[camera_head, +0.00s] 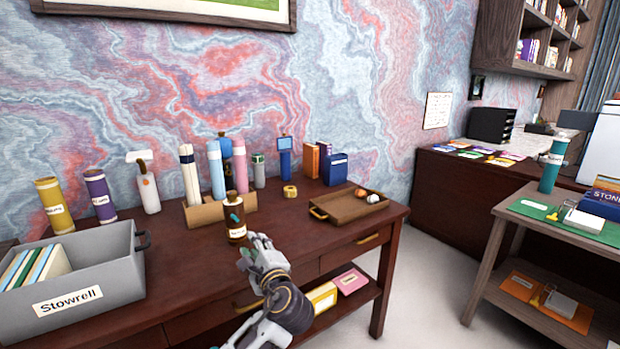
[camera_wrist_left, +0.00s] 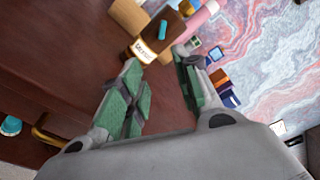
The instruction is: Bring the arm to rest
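My left gripper (camera_head: 256,249) is over the front part of the dark wooden desk (camera_head: 190,270), close to a brown bottle (camera_head: 235,222) with a white label and a teal mark. In the left wrist view the two green-padded fingers (camera_wrist_left: 160,92) stand apart with nothing between them. The brown bottle (camera_wrist_left: 160,32) shows there beyond the fingertips, apart from them. It stands upright on the desk in front of a cardboard holder (camera_head: 207,212) with several tall bottles. My right gripper is in neither view.
A grey Stowrell bin (camera_head: 75,275) stands at the left. A wooden tray (camera_head: 345,208) with small round items lies to the right. Yellow (camera_head: 54,203) and purple (camera_head: 99,195) cylinders and a spray bottle (camera_head: 148,185) stand at the back. A side table (camera_head: 500,225) is at the far right.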

